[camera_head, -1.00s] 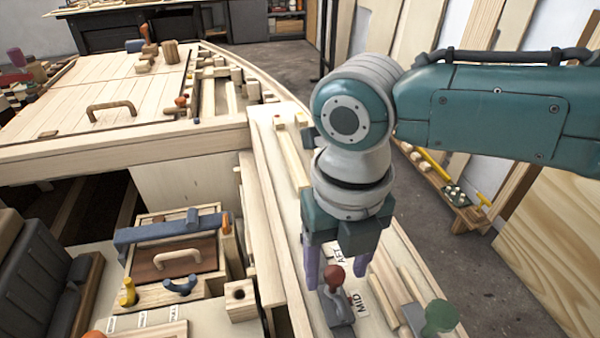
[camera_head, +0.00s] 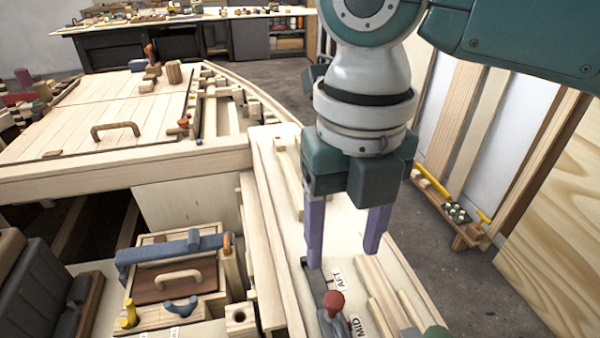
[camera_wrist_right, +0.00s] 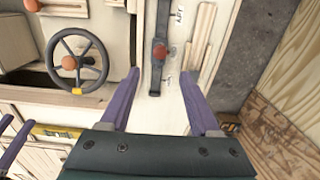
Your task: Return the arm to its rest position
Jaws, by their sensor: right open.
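My right gripper (camera_head: 344,256) is open and empty, pointing down above the side deck. Its two purple fingers also show spread apart in the right wrist view (camera_wrist_right: 157,78). A lever with a red knob (camera_head: 333,302) stands in a slotted plate on the deck, below the fingers and apart from them. The labels AFT and MID are beside the slot. The knob shows in the right wrist view (camera_wrist_right: 159,51), between and beyond the fingertips. Two purple bars at the lower left edge there look like my left gripper's fingers (camera_wrist_right: 10,136); the rest of it is out of frame.
A steering wheel (camera_wrist_right: 76,62) is left of the lever. A hatch with a wooden handle (camera_head: 178,279) and a blue bar (camera_head: 172,248) lies to the left. A plywood sheet (camera_head: 557,220) stands at the right.

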